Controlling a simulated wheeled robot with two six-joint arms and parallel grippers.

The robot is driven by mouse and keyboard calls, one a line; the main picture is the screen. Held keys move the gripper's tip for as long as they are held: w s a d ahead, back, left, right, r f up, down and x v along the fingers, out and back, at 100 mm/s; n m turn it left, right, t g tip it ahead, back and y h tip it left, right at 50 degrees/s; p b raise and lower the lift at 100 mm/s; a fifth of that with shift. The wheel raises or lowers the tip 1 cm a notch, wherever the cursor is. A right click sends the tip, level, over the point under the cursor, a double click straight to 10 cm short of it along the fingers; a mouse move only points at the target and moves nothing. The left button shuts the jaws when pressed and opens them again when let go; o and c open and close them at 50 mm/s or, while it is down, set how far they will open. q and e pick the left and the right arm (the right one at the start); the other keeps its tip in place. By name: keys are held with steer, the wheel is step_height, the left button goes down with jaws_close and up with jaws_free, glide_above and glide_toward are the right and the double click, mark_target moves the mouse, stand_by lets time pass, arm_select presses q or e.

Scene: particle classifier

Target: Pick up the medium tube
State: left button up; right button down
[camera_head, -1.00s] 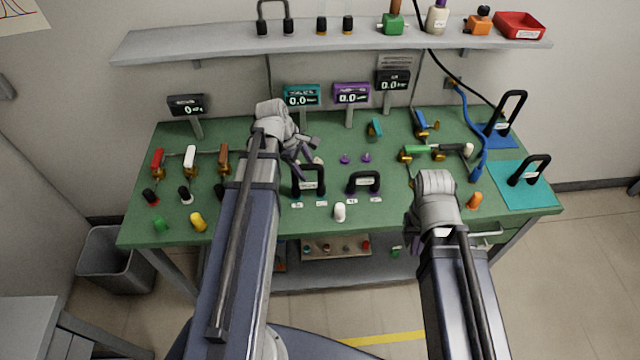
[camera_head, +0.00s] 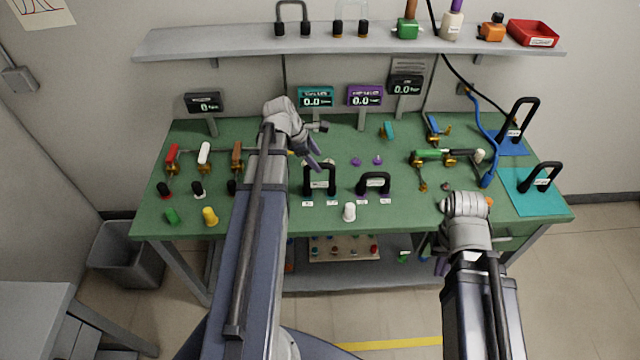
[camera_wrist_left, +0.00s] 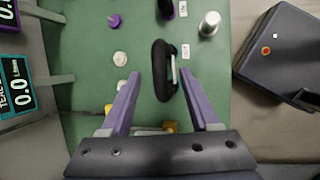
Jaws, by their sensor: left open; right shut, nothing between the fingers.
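Several black U-shaped tubes with white labels stand in view; the labels are too small to read, so I cannot tell which is the medium one. A taller tube (camera_head: 332,178) stands upright at the table's middle, a lower one (camera_head: 375,179) to its right. My left gripper (camera_head: 316,160) is open, just behind and above the taller tube. In the left wrist view the open gripper (camera_wrist_left: 157,88) has that tube (camera_wrist_left: 160,68) between and just beyond its fingertips, not touching. The lower tube (camera_wrist_left: 165,9) is cut by the top edge. My right gripper (camera_head: 441,265) is shut, low by the table's front edge, partly hidden by its arm.
Another tube (camera_head: 534,108) stands on a blue mat, another (camera_head: 556,172) on a teal mat (camera_head: 528,203). A white cap (camera_head: 349,211) stands in front of the middle tubes. Display posts, including a teal one (camera_head: 315,97), stand behind. A shelf (camera_head: 230,42) overhangs the back.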

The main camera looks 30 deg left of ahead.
mark_target(321, 164)
arm_select(q)
steer(key=shift+b+x, duration=2.35)
steer(key=shift+x, duration=0.25)
steer(key=shift+r, duration=0.1)
jaws_close()
